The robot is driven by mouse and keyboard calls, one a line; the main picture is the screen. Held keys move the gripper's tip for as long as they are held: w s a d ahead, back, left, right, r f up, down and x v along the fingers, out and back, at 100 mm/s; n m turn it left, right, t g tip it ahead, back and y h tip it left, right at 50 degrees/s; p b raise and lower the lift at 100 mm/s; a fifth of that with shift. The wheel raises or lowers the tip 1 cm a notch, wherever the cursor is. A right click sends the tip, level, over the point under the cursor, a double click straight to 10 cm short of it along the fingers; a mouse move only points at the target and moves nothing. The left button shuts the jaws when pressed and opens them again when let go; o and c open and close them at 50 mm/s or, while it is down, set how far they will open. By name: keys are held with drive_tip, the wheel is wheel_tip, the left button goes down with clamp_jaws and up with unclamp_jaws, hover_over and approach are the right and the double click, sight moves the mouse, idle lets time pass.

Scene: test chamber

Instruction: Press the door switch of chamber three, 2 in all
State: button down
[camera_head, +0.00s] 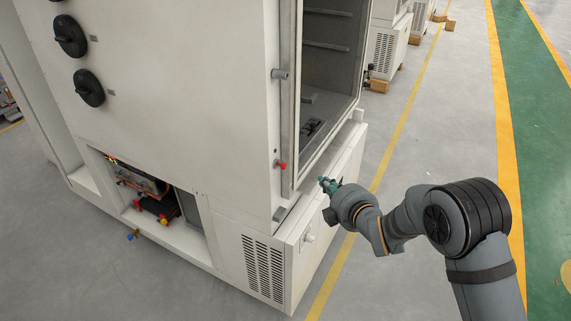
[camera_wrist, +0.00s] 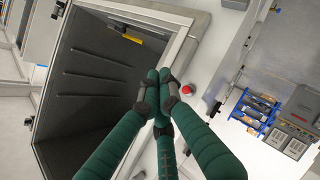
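A small red button (camera_head: 280,165), which looks like the door switch, sits on the pale chamber (camera_head: 235,130) beside the opening's lower left corner. I cannot read a chamber number. In the wrist view the red button (camera_wrist: 187,90) shows just right of my fingertips, and no contact is visible. My gripper (camera_head: 328,184) is right of and slightly below the button in the head view, in front of the chamber opening. In the wrist view my gripper (camera_wrist: 161,82) has its green fingers drawn together at the tips with nothing between them.
The chamber's opening (camera_head: 325,60) is uncovered, showing a dark ribbed interior. A ledge (camera_head: 325,195) runs below it. A lower bay (camera_head: 150,195) holds equipment. More pale cabinets (camera_head: 388,45) stand behind. The floor (camera_head: 430,120) to the right is clear.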

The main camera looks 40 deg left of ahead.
sight(280, 165)
drive_tip(key=shift+a, duration=0.15)
drive_tip(key=s+a+p, duration=0.1)
drive_tip(key=s+a, duration=0.1)
drive_tip(key=a, duration=0.6)
drive_tip(key=shift+a, duration=0.15)
idle(0.3)
drive_tip(key=shift+a, duration=0.1)
idle(1.3)
drive_tip(key=shift+s+a+b, duration=0.1)
drive_tip(key=shift+a+b, duration=0.2)
drive_tip(key=shift+s+a+r+b, duration=0.1)
drive_tip(key=shift+s+a+b, duration=0.05)
drive_tip(key=shift+a, duration=0.25)
drive_tip(key=shift+s+a+b, duration=0.1)
drive_tip(key=shift+a+b, duration=0.05)
drive_tip(key=shift+a, duration=0.25)
idle(1.1)
drive_tip(key=shift+w+d+b, duration=0.25)
drive_tip(key=shift+d+b, duration=0.4)
drive_tip(key=shift+d, duration=0.55)
